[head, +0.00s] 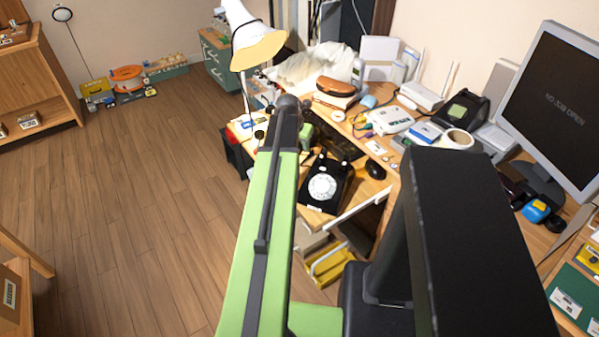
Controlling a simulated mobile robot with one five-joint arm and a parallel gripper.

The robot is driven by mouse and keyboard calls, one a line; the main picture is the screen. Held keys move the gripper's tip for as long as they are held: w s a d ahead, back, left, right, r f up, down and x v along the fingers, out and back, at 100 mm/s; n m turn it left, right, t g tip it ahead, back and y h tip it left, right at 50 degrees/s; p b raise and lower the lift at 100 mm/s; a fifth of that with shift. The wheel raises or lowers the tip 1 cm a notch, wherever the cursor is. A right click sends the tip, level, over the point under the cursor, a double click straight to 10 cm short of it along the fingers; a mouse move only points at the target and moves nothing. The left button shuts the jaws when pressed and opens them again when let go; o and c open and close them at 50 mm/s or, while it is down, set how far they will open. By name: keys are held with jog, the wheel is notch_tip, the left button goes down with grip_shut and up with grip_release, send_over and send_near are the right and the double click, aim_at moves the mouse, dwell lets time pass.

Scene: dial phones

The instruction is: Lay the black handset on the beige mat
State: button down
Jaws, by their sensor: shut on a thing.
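A black dial phone (324,187) with a white dial sits on the near part of the wooden desk, just right of my arm. Its cradle shows no handset resting on it. I cannot pick out the black handset for sure; small dark shapes show at the left edge of my arm, too small to name. I cannot make out the beige mat. My green arm reaches away over the desk and covers what lies under it. My gripper is hidden beyond the arm's dark far joint.
A white lamp (253,38) stands behind my arm. A black mouse (376,168) lies right of the phone. A white router (421,96), tape roll (454,139) and monitor (556,100) crowd the desk. A yellow drawer (329,264) is open below. Floor at left is clear.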

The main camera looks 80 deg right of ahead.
notch_tip(320, 180, down, 9)
jog(key=b, duration=0.7)
jog(key=shift+r, duration=0.35)
jog(key=shift+f, duration=0.1)
jog(key=c, duration=1.1)
grip_release()
jog(key=p+v, duration=1.1)
jog(key=v, duration=0.1)
jog(key=shift+r, duration=0.2)
jog(key=shift+f, duration=0.1)
